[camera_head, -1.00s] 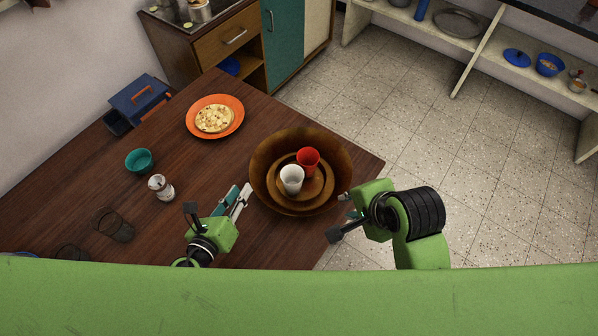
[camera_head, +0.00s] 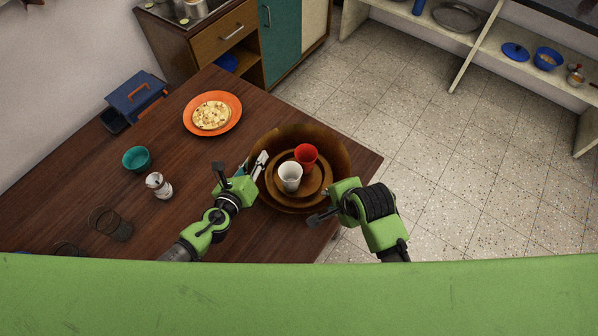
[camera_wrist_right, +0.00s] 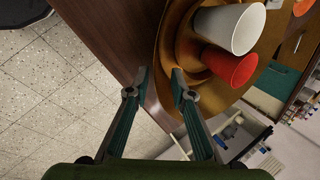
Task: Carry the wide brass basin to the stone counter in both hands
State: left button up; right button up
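The wide brass basin (camera_head: 335,143) stands on the wooden table near its right corner. A white cup (camera_head: 289,177) and a red cup (camera_head: 305,154) stand inside it; they also show in the right wrist view. My left gripper (camera_head: 256,164) is at the basin's left rim, its fingers apart. My right gripper (camera_wrist_right: 161,78) is open at the near right side, one finger over the basin's inside and the other outside the rim; it does not look closed on it. A dark counter top (camera_head: 570,12), possibly the stone counter, is cut off at the top right.
The table (camera_head: 60,200) also holds an orange plate with flatbread (camera_head: 212,114), a teal bowl (camera_head: 137,158), a small jar (camera_head: 158,185), dark glasses and a blue toolbox (camera_head: 137,96). Open tiled floor (camera_head: 430,130) lies right of the table. White shelves (camera_head: 490,60) stand beyond.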

pick_arm(q)
jog(key=shift+w+d+f, duration=0.1)
jog(key=shift+w+f, duration=0.05)
jog(key=shift+w, duration=0.15)
pick_arm(e)
jog(key=shift+w+f, duration=0.15)
jog(key=shift+f, duration=0.15)
pick_arm(q)
grip_shut()
pick_arm(e)
grip_shut()
pick_arm(q)
jog(key=shift+r, duration=0.2)
pick_arm(e)
jog(key=shift+r, duration=0.15)
